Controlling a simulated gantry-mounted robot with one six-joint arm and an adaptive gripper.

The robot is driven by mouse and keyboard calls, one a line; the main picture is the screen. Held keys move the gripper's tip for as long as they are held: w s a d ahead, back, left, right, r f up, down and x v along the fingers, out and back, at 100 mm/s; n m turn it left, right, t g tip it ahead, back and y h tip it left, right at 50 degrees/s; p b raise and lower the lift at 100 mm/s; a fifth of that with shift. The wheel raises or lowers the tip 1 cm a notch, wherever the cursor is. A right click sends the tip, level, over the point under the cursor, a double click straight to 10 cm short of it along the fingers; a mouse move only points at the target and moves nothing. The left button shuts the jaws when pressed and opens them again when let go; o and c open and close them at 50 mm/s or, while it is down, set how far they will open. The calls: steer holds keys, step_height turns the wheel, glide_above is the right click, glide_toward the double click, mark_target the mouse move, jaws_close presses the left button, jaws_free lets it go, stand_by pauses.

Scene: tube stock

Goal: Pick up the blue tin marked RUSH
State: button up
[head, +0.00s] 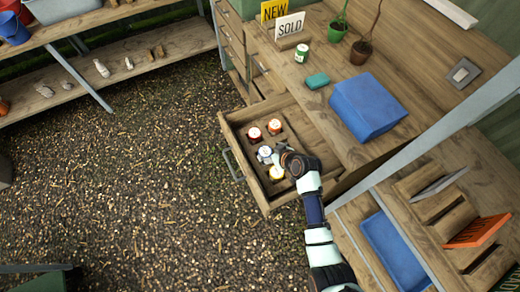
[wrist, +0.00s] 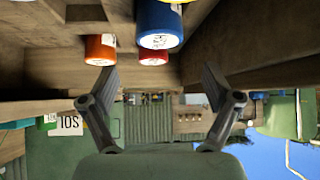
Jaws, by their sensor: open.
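The open drawer (head: 226,118) holds several tins. The blue tin (head: 265,156) with a pale lid stands in it, between the orange and red tins behind and a yellow-topped tin in front. In the wrist view the blue tin (wrist: 160,20) hangs upside down in the picture, its white lettering too small to read surely. My gripper (head: 281,152) is over the drawer, just right of the blue tin. In the wrist view my gripper (wrist: 160,72) has its fingers spread with nothing between them; the blue tin shows beyond the fingertips.
The orange tin (head: 254,133), red tin (head: 274,126) and yellow-topped tin (head: 276,173) stand close around the blue one. The drawer walls enclose them. The bench above holds a blue box (head: 367,105), a green sponge-like block (head: 317,81) and a green tin (head: 301,54).

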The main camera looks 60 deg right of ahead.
mark_target(267, 154)
steer(key=shift+f+b, duration=0.95)
steer(key=shift+f, duration=0.6)
steer(key=b+x, duration=0.1)
steer(key=x, duration=0.4)
steer(key=shift+b, duration=0.4)
steer(key=shift+r, duration=0.1)
steer(key=c, duration=1.4)
steer(key=shift+o, duration=0.2)
step_height(267, 154, up, 20)
steer(key=p, duration=0.5)
steer(key=shift+p, duration=0.4)
